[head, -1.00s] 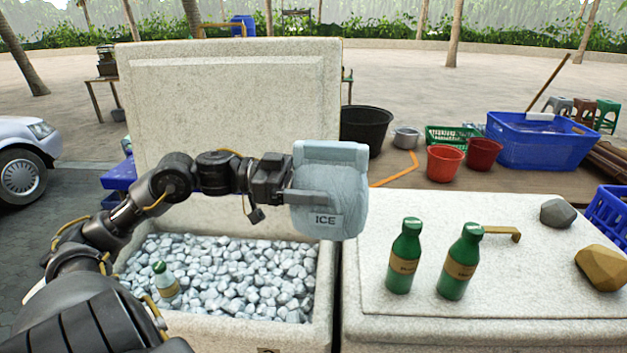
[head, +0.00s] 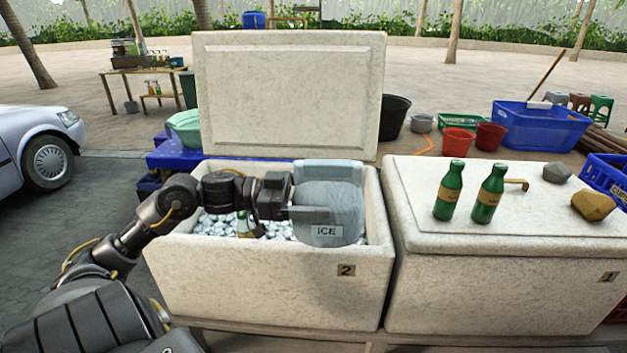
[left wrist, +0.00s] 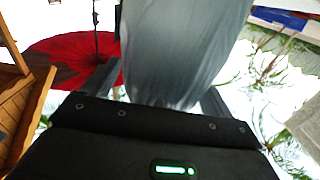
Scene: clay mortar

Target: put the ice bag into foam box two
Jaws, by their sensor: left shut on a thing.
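The ice bag (head: 334,205) is a pale blue-grey bag with an ICE label. My left gripper (head: 312,213) is shut on it. In the head view the bag overlaps the opening of foam box two (head: 240,283), the open white box marked 2; I cannot tell its exact height over the ice. The box's lid (head: 290,95) stands upright behind it. Ice and a bottle (head: 243,222) lie inside, partly hidden by my arm and the bag. In the left wrist view the bag (left wrist: 182,45) fills the space between the fingers. My right gripper is not in view.
A closed foam box marked 1 (head: 500,280) stands at the right. Two green bottles (head: 448,190) and two stones (head: 594,205) sit on its lid. A narrow gap separates the boxes. Buckets and a blue basket (head: 540,128) stand behind. A car (head: 35,148) is at the left.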

